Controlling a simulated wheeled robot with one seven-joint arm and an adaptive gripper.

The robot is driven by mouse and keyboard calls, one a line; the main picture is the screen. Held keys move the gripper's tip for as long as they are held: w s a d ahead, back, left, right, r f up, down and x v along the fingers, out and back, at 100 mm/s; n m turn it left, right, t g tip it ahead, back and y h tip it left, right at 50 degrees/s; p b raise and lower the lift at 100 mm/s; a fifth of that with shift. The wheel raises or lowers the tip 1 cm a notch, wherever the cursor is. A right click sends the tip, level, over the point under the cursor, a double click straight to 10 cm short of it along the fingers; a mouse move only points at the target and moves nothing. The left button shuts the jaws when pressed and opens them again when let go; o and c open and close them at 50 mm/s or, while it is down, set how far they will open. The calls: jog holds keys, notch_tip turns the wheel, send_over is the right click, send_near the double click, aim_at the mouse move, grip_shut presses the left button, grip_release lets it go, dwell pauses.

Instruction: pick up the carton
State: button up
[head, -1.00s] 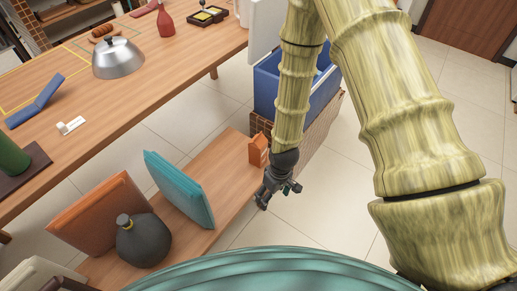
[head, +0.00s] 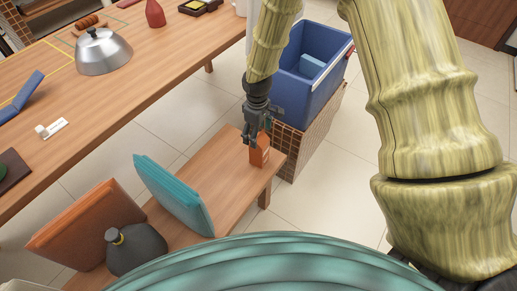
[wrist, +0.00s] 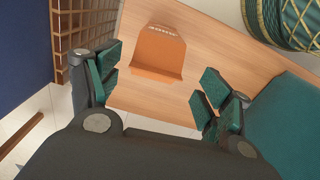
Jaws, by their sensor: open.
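The carton (head: 260,152) is small and orange and stands at the far right end of a low wooden bench. My gripper (head: 252,138) hangs just above and in front of it in the head view and hides part of it. In the wrist view the carton (wrist: 160,52) lies ahead of the spread fingers, roughly between their lines but beyond the tips. The gripper (wrist: 156,86) is open with nothing between its green-padded fingers.
On the low bench (head: 222,185) lean a teal cushion (head: 175,192) and an orange cushion (head: 88,226), with a dark jug (head: 137,250). A blue cooler (head: 305,75) stands on a tiled block beside the carton. A long table (head: 100,120) holds a metal dome (head: 103,52).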

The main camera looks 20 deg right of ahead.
jog(key=f, duration=0.3)
jog(key=shift+w, duration=0.25)
jog(key=shift+s+d+f, duration=0.1)
jog(key=shift+s, duration=0.05)
jog(key=shift+s+d+f, duration=0.1)
jog(key=shift+d+f, duration=0.05)
jog(key=shift+f, duration=1.05)
jog(key=shift+d+f, duration=0.1)
jog(key=shift+f, duration=1.05)
jog(key=c, duration=1.3)
